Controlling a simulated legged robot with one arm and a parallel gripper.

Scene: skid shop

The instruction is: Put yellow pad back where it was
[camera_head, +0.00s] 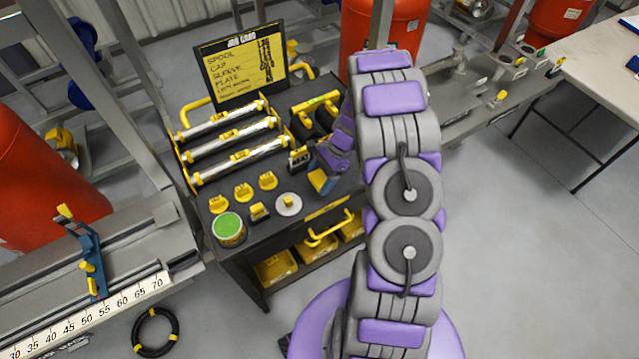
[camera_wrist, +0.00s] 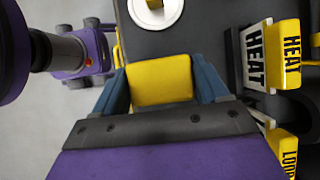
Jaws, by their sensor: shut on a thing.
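The yellow pad (camera_wrist: 160,82) fills the space between the two blue fingertips of my gripper (camera_wrist: 160,88) in the wrist view. My gripper is shut on it. In the head view my gripper (camera_head: 322,184) is over the right part of the black cart top (camera_head: 268,222), and a little of the yellow pad (camera_head: 317,178) shows at its tip. I cannot tell the pad's height above the cart top.
A white disc with a yellow knob (camera_head: 289,204), yellow caps (camera_head: 243,192) and a green-topped can (camera_head: 229,229) stand on the cart. Labelled blocks (camera_wrist: 270,55) are close right of my gripper in the wrist view. Silver rollers (camera_head: 228,148) lie at the back left.

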